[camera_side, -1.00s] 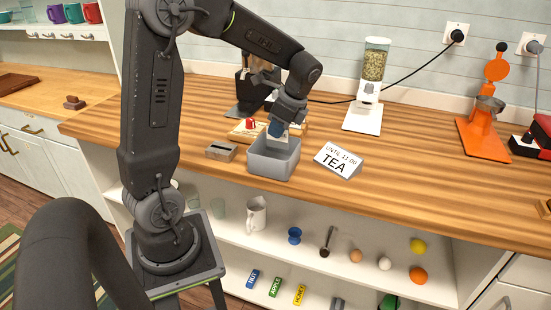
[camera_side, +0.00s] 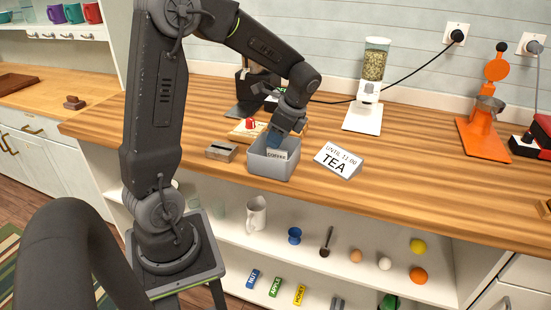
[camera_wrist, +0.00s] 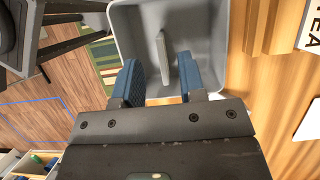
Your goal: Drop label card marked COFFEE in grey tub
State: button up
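The grey tub (camera_side: 262,166) stands on the wooden counter; the wrist view also shows its wall (camera_wrist: 212,40). The COFFEE card (camera_side: 277,155) is inside the tub, its lettering just visible over the front rim. In the wrist view the card (camera_wrist: 164,52) appears edge-on as a thin pale strip. My gripper (camera_side: 276,134) points down into the tub. In the wrist view its blue fingers (camera_wrist: 160,68) are spread, with a gap on each side of the card. The card's lower edge is hard to make out.
A white TEA sign (camera_side: 338,160) stands right of the tub. A small slotted wooden block (camera_side: 221,151) is close on the left. A board with a red item (camera_side: 248,128) lies behind. A grain dispenser (camera_side: 370,85) stands farther back.

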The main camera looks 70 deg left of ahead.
jog(key=v, duration=1.4)
jog(key=shift+s, duration=0.1)
jog(key=s+d+f+n+t+h, duration=0.3)
jog(key=s+d+n+t, duration=0.5)
jog(key=s+d, duration=0.6)
jog(key=shift+s+d+f+n+t, duration=0.3)
jog(key=shift+d+f+n+t, duration=0.15)
jog(key=shift+d, duration=0.45)
